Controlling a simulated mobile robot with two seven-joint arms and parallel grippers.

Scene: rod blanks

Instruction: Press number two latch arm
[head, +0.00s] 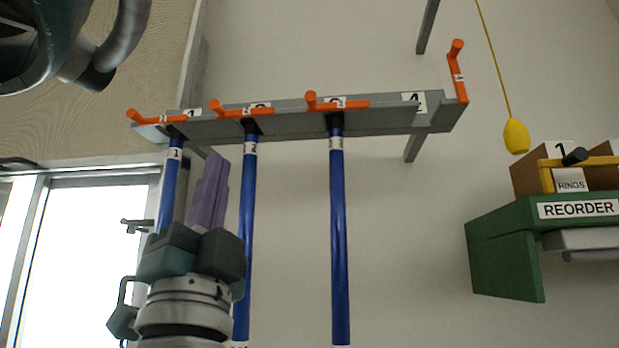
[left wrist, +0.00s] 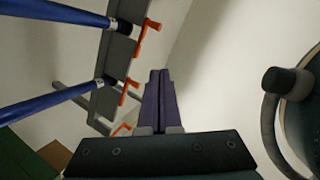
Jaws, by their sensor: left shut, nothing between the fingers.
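The number two latch arm (head: 232,111) is an orange bar with an upturned knob at its left end. It lies along the front of the grey overhead rack (head: 385,122), above the blue rod marked 2 (head: 247,200). My left gripper (head: 216,156) points upward with its purple fingers shut and empty. In the head view its tips are below the rack, between rods 1 and 2, apart from the latch arm. The fingers also show in the left wrist view (left wrist: 160,72), right of several orange latch arms whose numbers I cannot read there. My right gripper is not in view.
Latch arms one (head: 150,117) and three (head: 335,103) lie flat; latch arm four (head: 458,72) stands upright, with no rod beneath its label. Blue rods 1 (head: 168,190) and 3 (head: 338,230) hang from the rack. A yellow pull (head: 516,136) and green REORDER bin (head: 505,262) are at right.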

